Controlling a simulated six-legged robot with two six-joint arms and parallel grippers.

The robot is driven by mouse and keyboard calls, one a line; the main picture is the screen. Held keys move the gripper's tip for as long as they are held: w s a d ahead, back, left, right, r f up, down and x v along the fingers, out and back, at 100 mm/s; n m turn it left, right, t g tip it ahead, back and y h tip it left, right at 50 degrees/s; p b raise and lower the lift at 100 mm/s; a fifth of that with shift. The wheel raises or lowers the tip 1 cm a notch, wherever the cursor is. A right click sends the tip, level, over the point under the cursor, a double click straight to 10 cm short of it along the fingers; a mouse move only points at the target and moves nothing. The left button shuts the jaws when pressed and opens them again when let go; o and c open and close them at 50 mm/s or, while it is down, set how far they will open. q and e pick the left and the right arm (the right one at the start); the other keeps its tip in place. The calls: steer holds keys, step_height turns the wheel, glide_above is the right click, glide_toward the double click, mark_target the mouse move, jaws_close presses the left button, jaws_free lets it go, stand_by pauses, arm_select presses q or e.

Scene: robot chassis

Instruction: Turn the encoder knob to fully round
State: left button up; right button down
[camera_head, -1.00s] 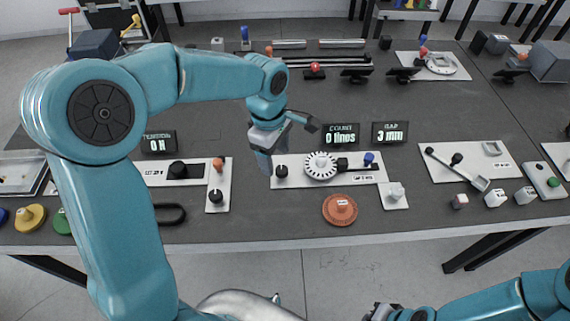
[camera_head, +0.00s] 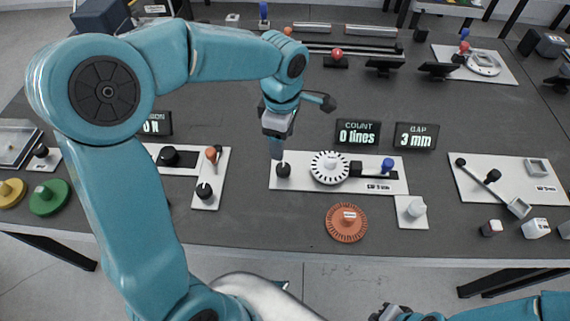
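A white encoder plate (camera_head: 310,185) lies on the dark table, with a white toothed disc (camera_head: 329,168), a blue-topped slider (camera_head: 387,166) and a black knob (camera_head: 283,170) at its left end. I take this knob for the encoder knob. The count display (camera_head: 357,132) reads 0 lines and the gap display (camera_head: 415,136) reads 3 mm. My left gripper (camera_head: 277,152) points down just above and behind the black knob. Its fingers look close together, but their opening and any contact are unclear. My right gripper (camera_head: 385,312) is at the bottom edge, mostly cut off.
An orange toothed disc (camera_head: 346,222) lies in front of the plate. A small white plate with a white knob (camera_head: 416,208) is at its right. Another panel with black knobs (camera_head: 204,190) is at the left.

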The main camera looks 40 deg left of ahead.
mark_target(283, 167)
arm_select(q)
step_height(283, 167, down, 11)
steer(key=shift+r, duration=0.2)
steer(key=shift+w+f, duration=0.1)
steer(key=shift+f, duration=0.4)
steer(key=shift+r, duration=0.1)
steer(key=shift+c, duration=0.4)
steer(key=c, duration=1)
